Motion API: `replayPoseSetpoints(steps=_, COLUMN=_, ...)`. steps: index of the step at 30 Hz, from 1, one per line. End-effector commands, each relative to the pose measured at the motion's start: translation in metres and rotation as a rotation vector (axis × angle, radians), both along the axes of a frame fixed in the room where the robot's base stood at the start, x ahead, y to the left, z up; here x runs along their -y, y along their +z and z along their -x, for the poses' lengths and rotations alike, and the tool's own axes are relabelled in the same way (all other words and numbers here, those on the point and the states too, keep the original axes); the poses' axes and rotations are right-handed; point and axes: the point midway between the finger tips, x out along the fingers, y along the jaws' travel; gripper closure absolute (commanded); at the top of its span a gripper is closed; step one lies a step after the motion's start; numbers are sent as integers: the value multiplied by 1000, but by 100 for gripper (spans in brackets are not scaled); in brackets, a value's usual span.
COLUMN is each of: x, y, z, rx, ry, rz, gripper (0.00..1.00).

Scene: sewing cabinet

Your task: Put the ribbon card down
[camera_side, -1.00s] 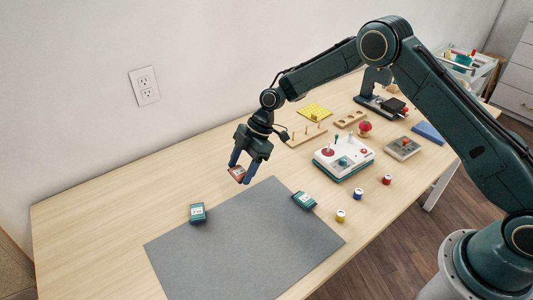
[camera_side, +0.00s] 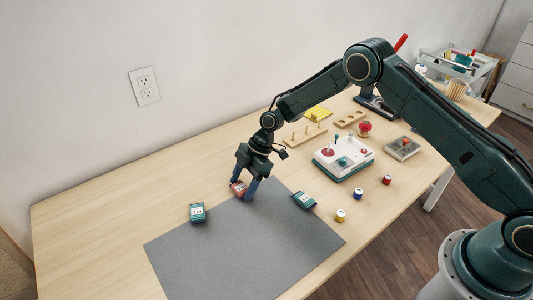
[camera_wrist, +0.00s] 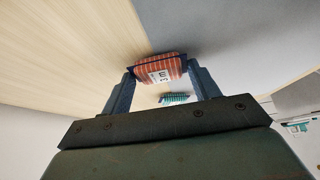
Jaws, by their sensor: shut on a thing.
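The red ribbon card (camera_side: 238,188) is between the fingers of my gripper (camera_side: 243,187), at the far corner of the grey mat (camera_side: 235,245). In the wrist view my gripper (camera_wrist: 162,82) is shut on the striped red ribbon card (camera_wrist: 158,70), with a finger on each side and a white label facing the camera. I cannot tell whether the card touches the surface. One teal card (camera_side: 197,213) lies on the wood left of the mat. Another teal card (camera_side: 304,200) lies at the mat's right edge.
Three small spools, yellow (camera_side: 340,215), blue (camera_side: 358,194) and red (camera_side: 387,180), stand right of the mat. A white box with knobs (camera_side: 343,161) and a peg rack (camera_side: 305,134) stand farther back. Most of the mat is bare.

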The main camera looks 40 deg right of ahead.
Motion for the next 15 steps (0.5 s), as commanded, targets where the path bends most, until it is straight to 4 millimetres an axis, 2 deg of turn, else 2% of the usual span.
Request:
replayPoseSetpoints(steps=10, x=0, y=-3, z=0, rx=1, ry=0, rz=0, gripper=60)
replayPoseSetpoints(steps=11, x=0, y=-2, z=0, rx=1, ry=0, rz=0, gripper=35)
replayPoseSetpoints(steps=13, x=0, y=-2, z=0, rx=1, ry=0, rz=0, gripper=21)
replayPoseSetpoints(steps=14, x=0, y=-2, z=0, rx=1, ry=0, rz=0, gripper=17)
replayPoseSetpoints(steps=15, x=0, y=-2, z=0, rx=1, ry=0, rz=0, gripper=17)
